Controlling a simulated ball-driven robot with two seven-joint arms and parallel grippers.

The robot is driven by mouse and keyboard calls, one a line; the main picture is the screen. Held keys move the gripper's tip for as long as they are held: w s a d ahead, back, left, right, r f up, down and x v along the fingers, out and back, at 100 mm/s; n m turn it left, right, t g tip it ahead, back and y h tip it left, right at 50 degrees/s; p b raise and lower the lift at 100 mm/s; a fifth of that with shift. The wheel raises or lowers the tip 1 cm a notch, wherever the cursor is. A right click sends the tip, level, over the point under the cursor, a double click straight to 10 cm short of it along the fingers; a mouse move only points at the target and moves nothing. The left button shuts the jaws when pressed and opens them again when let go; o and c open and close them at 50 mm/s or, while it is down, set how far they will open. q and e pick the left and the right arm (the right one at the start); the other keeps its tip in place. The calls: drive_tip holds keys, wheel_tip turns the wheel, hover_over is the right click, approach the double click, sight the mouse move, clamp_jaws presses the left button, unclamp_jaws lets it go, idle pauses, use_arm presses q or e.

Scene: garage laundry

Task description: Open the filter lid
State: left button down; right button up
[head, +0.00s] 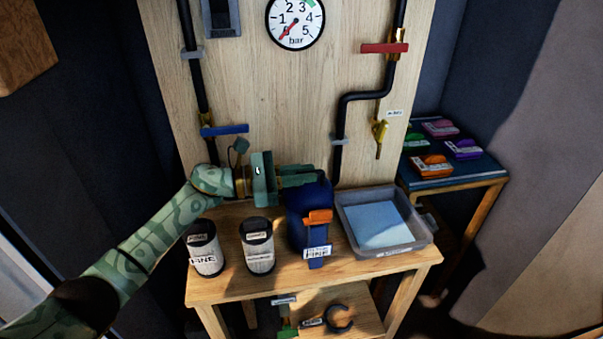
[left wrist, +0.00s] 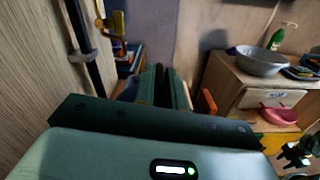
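The blue filter housing (head: 296,228) stands on the wooden bench, with an orange latch (head: 318,217) and a white label on its front. My left gripper (head: 317,175) reaches in from the left, level with the housing's top, its fingers lying across the lid area and hiding part of it. The fingers look pressed together, with nothing visible between them; they also show in the left wrist view (left wrist: 164,80). There, an orange piece (left wrist: 207,102), probably the latch, is just right of the fingers. The lid appears down.
Two filter cartridges (head: 257,247) stand left of the housing on the bench (head: 225,289). A grey tray (head: 421,233) with a light-blue bottom is at its right. Behind rises a wooden panel (head: 240,85) with pipes, red and blue valve handles and a gauge (head: 295,20).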

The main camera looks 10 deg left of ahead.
use_arm(q)
drive_tip(key=shift+w+r, duration=0.1)
drive_tip(key=shift+w, duration=0.05)
use_arm(e)
drive_tip(key=shift+f, duration=0.1)
